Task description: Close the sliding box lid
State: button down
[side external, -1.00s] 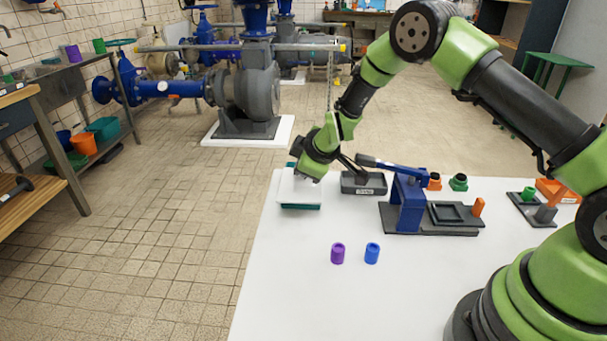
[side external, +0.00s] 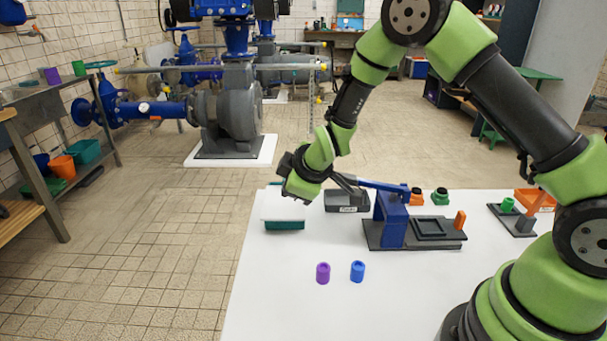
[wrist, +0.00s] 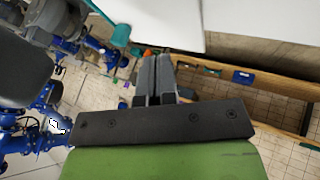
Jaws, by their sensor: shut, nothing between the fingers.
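The teal box (side external: 285,225) stands at the far left corner of the white table. A flat white lid (side external: 281,207) covers much of its top, and a bit of teal shows behind it. My arm hides part of the box, so I cannot tell how far the lid is shut. My gripper (side external: 286,163) is just above and behind the lid, tilted toward the left, and appears apart from it. In the wrist view the two dark fingers (wrist: 152,62) are together and empty. A teal edge (wrist: 121,36) shows left of their tips, beside a white surface.
A dark grey tray (side external: 340,201) and a blue lever press (side external: 393,220) stand right of the box. Purple (side external: 323,273) and blue (side external: 357,271) cylinders stand in front. Orange and green parts are farther right. The front left of the table (side external: 265,295) is clear.

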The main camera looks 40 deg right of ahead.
aim_at(289, 202)
jog(key=v, duration=0.6)
jog(key=x, duration=0.9)
jog(key=shift+w+f, duration=0.1)
jog(key=shift+f, duration=0.25)
jog(key=shift+w+d, duration=0.9)
jog(key=shift+d, duration=0.05)
jog(key=shift+w+d, duration=0.5)
jog(key=shift+w, duration=0.05)
jog(key=shift+w+d, duration=0.85)
jog(key=shift+w, duration=0.15)
jog(key=shift+w+d, duration=0.4)
jog(key=shift+d, duration=0.25)
